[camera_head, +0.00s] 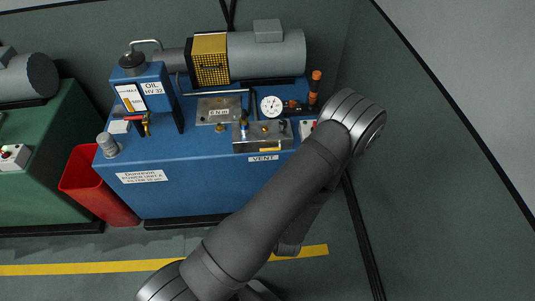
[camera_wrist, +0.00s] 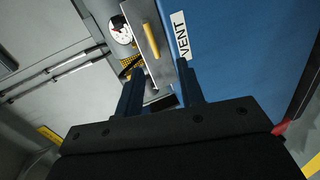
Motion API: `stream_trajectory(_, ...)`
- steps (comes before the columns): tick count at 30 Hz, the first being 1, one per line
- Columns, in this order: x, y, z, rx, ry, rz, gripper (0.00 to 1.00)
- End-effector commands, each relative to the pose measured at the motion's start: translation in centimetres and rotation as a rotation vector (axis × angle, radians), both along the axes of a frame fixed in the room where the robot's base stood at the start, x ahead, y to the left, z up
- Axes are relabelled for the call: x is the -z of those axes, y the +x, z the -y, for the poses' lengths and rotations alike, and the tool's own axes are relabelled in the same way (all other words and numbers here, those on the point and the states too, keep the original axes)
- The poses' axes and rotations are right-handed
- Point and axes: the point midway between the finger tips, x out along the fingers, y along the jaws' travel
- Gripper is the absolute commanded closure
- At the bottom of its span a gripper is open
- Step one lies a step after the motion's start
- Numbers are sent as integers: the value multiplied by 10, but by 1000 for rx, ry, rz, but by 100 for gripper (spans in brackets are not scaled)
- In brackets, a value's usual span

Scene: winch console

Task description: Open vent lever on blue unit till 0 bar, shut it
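The blue unit (camera_head: 200,175) stands against the back wall. Its yellow vent lever (camera_head: 271,149) lies sideways along the front of a grey metal block (camera_head: 250,136), above the VENT label (camera_head: 263,158). In the wrist view the yellow lever (camera_wrist: 151,42) and VENT label (camera_wrist: 182,35) are ahead of my gripper (camera_wrist: 160,75). The two fingers are apart with nothing held, and the lever is beyond their tips. The white round gauge (camera_head: 271,106) is behind the block; its needle is too small to read surely. In the head view my arm hides the gripper.
A red-handled valve (camera_head: 136,118) is at the unit's left, below the oil tank (camera_head: 150,90). Orange-capped parts (camera_head: 313,90) stand right of the gauge. A red bin (camera_head: 95,190) and a green unit (camera_head: 40,165) are at left. The floor in front is clear.

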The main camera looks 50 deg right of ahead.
Motion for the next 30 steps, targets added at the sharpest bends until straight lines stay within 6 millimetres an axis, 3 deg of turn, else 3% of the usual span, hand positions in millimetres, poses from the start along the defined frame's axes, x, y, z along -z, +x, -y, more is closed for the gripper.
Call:
stream_trajectory(3,-11,6,-21,-36,-55,6,65)
stream_trajectory(8,-15,12,-23,-51,-78,7,65)
stream_trajectory(17,-7,40,6,-52,-78,5,65)
stream_trajectory(30,11,102,67,-50,-79,7,65)
